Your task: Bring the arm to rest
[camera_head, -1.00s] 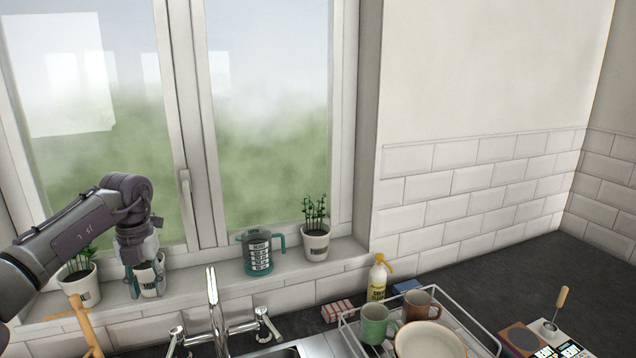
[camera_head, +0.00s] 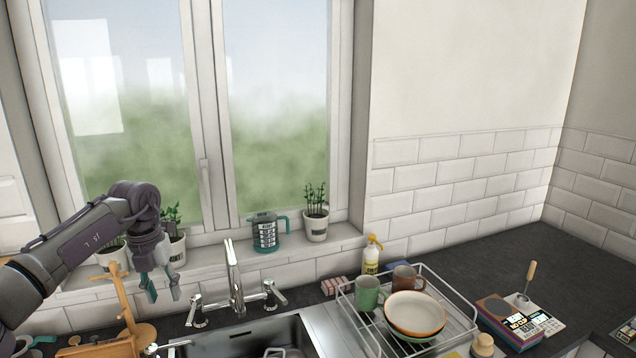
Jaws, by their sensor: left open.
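My left arm comes in from the left, and its gripper (camera_head: 164,290) hangs open and empty with fingers pointing down. It is in front of the window sill, left of the tap. A white potted plant (camera_head: 177,250) stands on the sill just behind it, partly hidden by my wrist; the gripper looks apart from it. Another white pot (camera_head: 113,257) on the sill is partly covered by my arm. My right gripper is not in view.
A wooden mug stand (camera_head: 124,303) is just left of the gripper. The tap (camera_head: 235,280) and sink (camera_head: 245,343) lie to its right. A teal-handled jug (camera_head: 265,234) and a potted plant (camera_head: 316,227) stand on the sill. A dish rack (camera_head: 462,322) holds mugs and bowls.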

